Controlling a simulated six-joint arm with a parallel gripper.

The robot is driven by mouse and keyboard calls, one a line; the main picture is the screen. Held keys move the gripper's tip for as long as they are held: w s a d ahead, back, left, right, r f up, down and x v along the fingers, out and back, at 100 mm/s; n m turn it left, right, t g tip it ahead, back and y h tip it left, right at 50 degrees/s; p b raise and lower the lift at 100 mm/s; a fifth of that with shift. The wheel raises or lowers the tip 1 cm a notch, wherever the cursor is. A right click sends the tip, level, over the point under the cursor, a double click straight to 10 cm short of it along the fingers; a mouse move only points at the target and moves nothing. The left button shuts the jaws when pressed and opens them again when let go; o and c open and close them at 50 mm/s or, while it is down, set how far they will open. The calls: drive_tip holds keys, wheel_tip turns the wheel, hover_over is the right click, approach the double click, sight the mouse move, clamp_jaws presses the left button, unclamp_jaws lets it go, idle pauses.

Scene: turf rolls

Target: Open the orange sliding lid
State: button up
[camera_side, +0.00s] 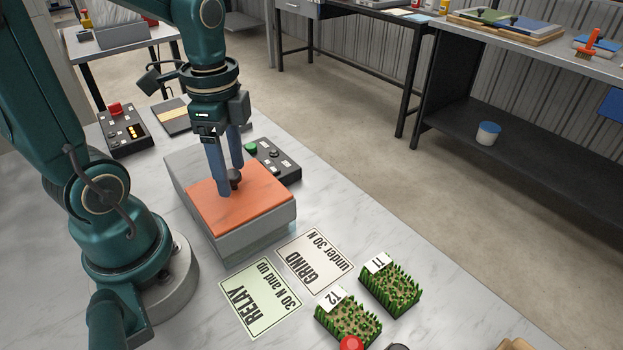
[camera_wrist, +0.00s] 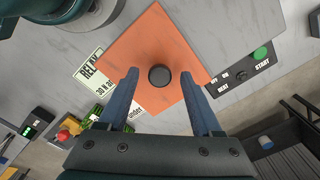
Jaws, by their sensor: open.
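The orange sliding lid (camera_side: 240,200) lies flat on top of a grey box (camera_side: 250,241) on the marble table. A dark round knob (camera_side: 235,176) stands up from the lid. In the wrist view the lid (camera_wrist: 152,45) shows with the knob (camera_wrist: 159,76) near the middle of the picture. My gripper (camera_side: 230,190) points down over the lid with its two blue fingers apart. In the wrist view the fingers (camera_wrist: 159,76) stand on either side of the knob.
A control box with a green button (camera_side: 272,160) stands behind the grey box. Another with a red button (camera_side: 125,130) is at the back left. Two cards, RELAY (camera_side: 260,298) and GRIND (camera_side: 315,263), lie in front, beside turf pieces T1 (camera_side: 390,290) and T2 (camera_side: 348,322).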

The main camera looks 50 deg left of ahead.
clamp_jaws()
idle(1.4)
